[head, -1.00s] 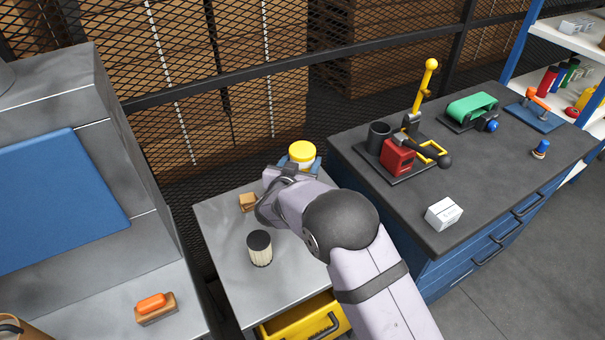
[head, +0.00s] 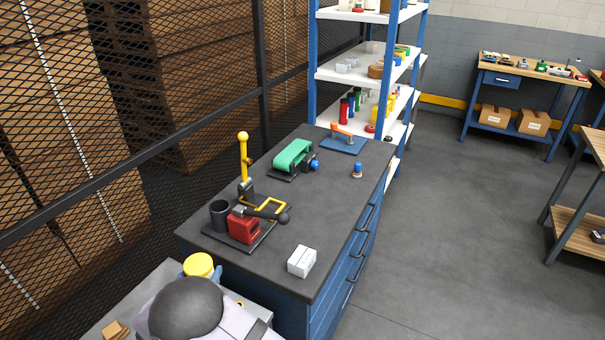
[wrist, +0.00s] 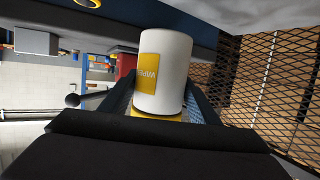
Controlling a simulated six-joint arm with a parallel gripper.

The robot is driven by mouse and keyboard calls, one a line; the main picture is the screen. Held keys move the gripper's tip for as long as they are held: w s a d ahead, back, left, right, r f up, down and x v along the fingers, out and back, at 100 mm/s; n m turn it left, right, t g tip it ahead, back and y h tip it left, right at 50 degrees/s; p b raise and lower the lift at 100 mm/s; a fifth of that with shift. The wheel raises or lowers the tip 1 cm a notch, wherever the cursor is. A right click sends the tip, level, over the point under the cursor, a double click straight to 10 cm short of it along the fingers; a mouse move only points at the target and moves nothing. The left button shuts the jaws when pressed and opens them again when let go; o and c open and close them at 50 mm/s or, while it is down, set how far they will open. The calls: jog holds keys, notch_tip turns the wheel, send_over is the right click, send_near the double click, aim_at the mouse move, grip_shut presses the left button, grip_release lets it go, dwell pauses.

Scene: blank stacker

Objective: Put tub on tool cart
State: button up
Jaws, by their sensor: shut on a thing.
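The tub is a white cylinder with a yellow label and a yellow lid. In the head view its lid (head: 199,264) shows at lower left, behind my arm. In the wrist view the tub (wrist: 165,75) fills the middle, between the two fingers. My gripper (wrist: 160,98) is shut on its sides. My arm hides the tub's lower part in the head view, so I cannot tell whether it touches the grey surface (head: 105,325). The blue drawer cabinet (head: 300,205) with a dark top stands just right of it. I cannot tell which piece is the tool cart.
The cabinet top bears a red-and-black tool stand (head: 243,228), a green belt machine (head: 293,155), a white box (head: 301,261) and a blue knob (head: 357,170). Its middle is clear. A mesh fence (head: 65,180) runs along the left. Open floor lies to the right.

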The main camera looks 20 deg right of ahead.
jog(key=s+d+r+m+g+h+p, duration=0.2)
jog(key=s+d+m+g+h, duration=0.15)
jog(key=d, duration=0.75)
jog(key=s+d+r+m+g+h+p, duration=0.1)
jog(key=s+d+m+g+h, duration=0.3)
jog(key=d, duration=0.7)
jog(key=s+d+r+m+g+h+p, duration=0.15)
jog(key=s+d, duration=0.45)
jog(key=d, duration=0.6)
jog(key=w+d+r+n+t+y+b, duration=0.1)
jog(key=w+d+t+b, duration=0.15)
jog(key=w+d, duration=0.4)
jog(key=w+d+r+t+y+b, duration=0.1)
jog(key=w+d+b, duration=0.2)
jog(key=w+d, duration=0.35)
jog(key=w+a+r+n+t+y+b, duration=0.1)
jog(key=w+r+n+t+y, duration=0.25)
jog(key=w, duration=0.25)
jog(key=w+a+r+n+t+y+b, duration=0.1)
jog(key=w+r+n+t+y, duration=0.15)
jog(key=w+r+n, duration=0.35)
jog(key=w+a+f+n+y, duration=0.2)
jog(key=a+f+n+y, duration=0.25)
jog(key=a+y, duration=0.3)
jog(key=shift+m, duration=0.5)
jog(key=shift+w+f+p, duration=0.1)
jog(key=shift+f+p, duration=0.5)
jog(key=shift+f, duration=4.8)
